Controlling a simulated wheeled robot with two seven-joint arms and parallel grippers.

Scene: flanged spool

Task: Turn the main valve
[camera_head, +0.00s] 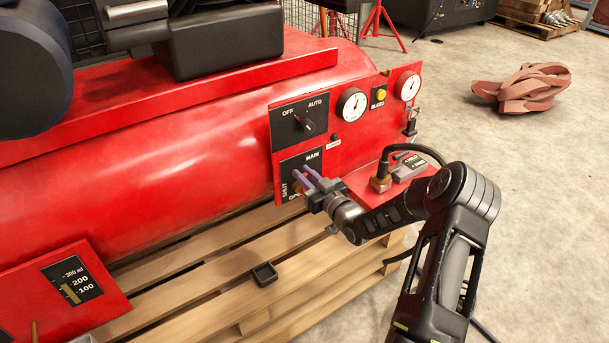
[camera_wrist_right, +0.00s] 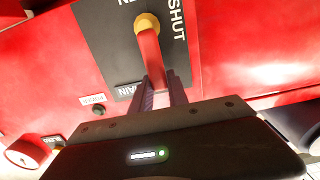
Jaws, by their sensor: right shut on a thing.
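The main valve is on a black plate (camera_head: 287,166) marked MAIN, SHUT and a partly hidden OPEN, low on the red panel. In the right wrist view its red lever (camera_wrist_right: 149,52) runs from a yellow hub (camera_wrist_right: 147,22) towards the plate's MAIN edge. My right gripper (camera_head: 301,179) has its purple fingers at the plate. In the wrist view the fingers (camera_wrist_right: 161,88) are shut on the lever's free end, one on each side. In the head view the fingers hide most of the lever. My left gripper is in neither view.
Above the valve is an OFF/AUTO knob (camera_head: 308,125); two gauges (camera_head: 352,104) and a yellow BLEED button (camera_head: 381,94) sit to the right. A cabled box (camera_head: 409,167) is beside my right arm. A small black tray (camera_head: 265,274) lies on the wooden pallet (camera_head: 200,285).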

